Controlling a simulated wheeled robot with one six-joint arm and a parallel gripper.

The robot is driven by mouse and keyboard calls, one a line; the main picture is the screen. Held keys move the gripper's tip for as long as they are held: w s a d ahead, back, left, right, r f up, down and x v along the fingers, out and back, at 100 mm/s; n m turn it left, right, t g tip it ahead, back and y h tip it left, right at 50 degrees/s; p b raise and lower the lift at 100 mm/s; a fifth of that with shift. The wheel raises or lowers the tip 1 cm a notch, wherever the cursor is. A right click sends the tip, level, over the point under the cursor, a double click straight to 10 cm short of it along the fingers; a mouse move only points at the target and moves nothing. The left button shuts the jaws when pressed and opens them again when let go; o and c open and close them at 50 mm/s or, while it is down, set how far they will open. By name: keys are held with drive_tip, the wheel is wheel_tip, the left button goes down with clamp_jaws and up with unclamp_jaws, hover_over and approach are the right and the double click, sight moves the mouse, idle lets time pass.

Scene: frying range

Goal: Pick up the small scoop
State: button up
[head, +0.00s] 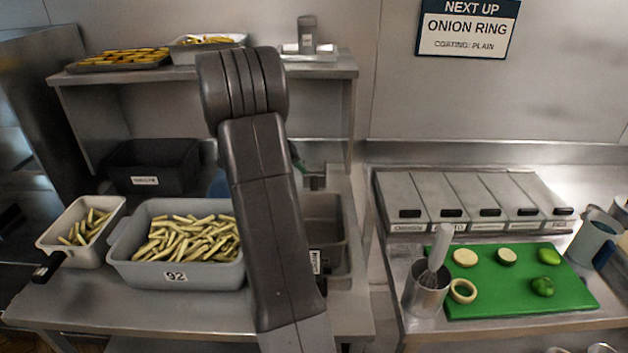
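No small scoop can be made out for certain. At the left of the counter, a pale open container (58,236) holds cut fries, and a black handle (48,267) sticks out at its front left; I cannot tell whether the handle belongs to a scoop. A grey tub (130,262) labelled 92, full of fries, stands to its right. My arm rises through the middle of the view and hides part of the counter and sink behind it. My gripper's fingers do not show.
A green board (520,298) with vegetable pieces lies at the right, beside a metal cup (426,297) holding a whisk. Lidded bins (470,192) stand behind it, with a jug (592,240) at far right. A black bin (150,165) sits under the loaded shelf (120,77).

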sight(312, 188)
drive_tip(key=x, duration=0.6)
drive_tip(key=shift+d+f, duration=0.1)
drive_tip(key=shift+p+x, duration=0.5)
drive_tip(key=shift+x, duration=2.45)
drive_tip(key=shift+s+f, duration=0.15)
clamp_jaws()
